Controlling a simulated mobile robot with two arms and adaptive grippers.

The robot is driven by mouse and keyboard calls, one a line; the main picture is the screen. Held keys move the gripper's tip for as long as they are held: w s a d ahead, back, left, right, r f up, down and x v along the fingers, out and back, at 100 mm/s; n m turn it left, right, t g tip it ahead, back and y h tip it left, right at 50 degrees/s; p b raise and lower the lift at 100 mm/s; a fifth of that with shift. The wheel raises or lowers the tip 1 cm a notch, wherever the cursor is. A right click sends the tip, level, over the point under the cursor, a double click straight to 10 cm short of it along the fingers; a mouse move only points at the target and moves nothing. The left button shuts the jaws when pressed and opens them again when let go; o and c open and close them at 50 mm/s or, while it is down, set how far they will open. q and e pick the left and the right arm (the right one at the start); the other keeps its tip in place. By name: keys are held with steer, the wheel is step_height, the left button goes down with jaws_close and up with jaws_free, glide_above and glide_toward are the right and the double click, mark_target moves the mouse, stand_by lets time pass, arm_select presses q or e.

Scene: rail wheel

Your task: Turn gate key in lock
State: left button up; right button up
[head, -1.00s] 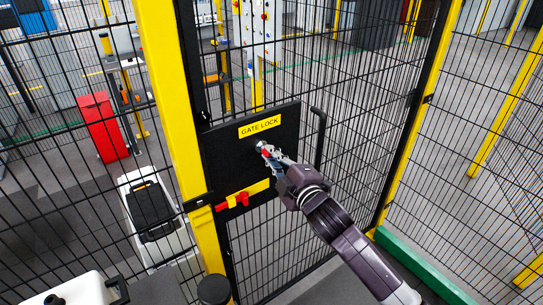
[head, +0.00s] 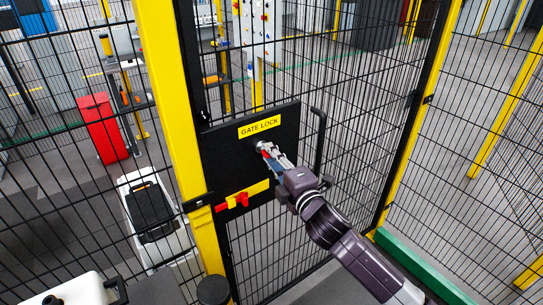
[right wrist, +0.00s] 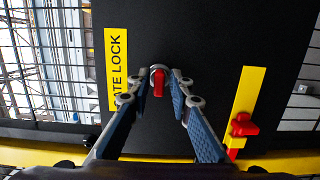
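The black gate lock plate (head: 225,150) carries a yellow "GATE LOCK" label (head: 260,127). The lock with its red key (right wrist: 158,82) is on the plate beside the label in the right wrist view. My right gripper (right wrist: 160,76) is partly open, with one finger on each side of the key. Dark gaps show between the key and both fingers, so it does not look gripped. In the head view the right gripper (head: 268,152) reaches the plate and mostly covers the key. My left gripper is not in view.
A red latch handle (head: 232,201) on a yellow strip is below the lock. A black gate handle (head: 319,140) stands close to the right of my gripper. Yellow posts (head: 180,120) and black mesh surround the gate.

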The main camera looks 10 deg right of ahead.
steer(key=shift+o, duration=0.7)
steer(key=v, duration=1.2)
steer(key=s+d+f+m+g+h+b, duration=0.1)
steer(key=d+f+m+g+h, duration=0.2)
steer(key=f, duration=1.4)
steer(key=d+f+m+g+h+b, duration=0.15)
steer(key=d+f+m, duration=0.3)
steer(key=f, duration=1.15)
steer(key=s+d+f+m+g+b, duration=0.1)
steer(key=s+f+g, duration=0.1)
steer(key=s+f, duration=0.45)
steer(key=s+d+f+m+g+b, duration=0.1)
steer(key=s+f+m+g, duration=0.15)
steer(key=f, duration=0.65)
steer(key=s+d+f+m+g, duration=0.1)
steer(key=s+f, duration=0.4)
steer(key=f, duration=0.2)
steer(key=s+a+f+m+g+b, duration=0.1)
steer(key=s+f+m+g, duration=0.1)
steer(key=s+f, duration=0.4)
steer(key=s+a+f+m+g, duration=0.1)
steer(key=s+f, duration=0.5)
steer(key=s, duration=1)
steer(key=s+a+f+m+g+b, duration=0.1)
steer(key=s+f+m+g, duration=0.2)
steer(key=s+f, duration=0.4)
steer(key=s, duration=0.4)
steer(key=shift+a+b, duration=0.35)
steer(key=shift+a, duration=0.05)
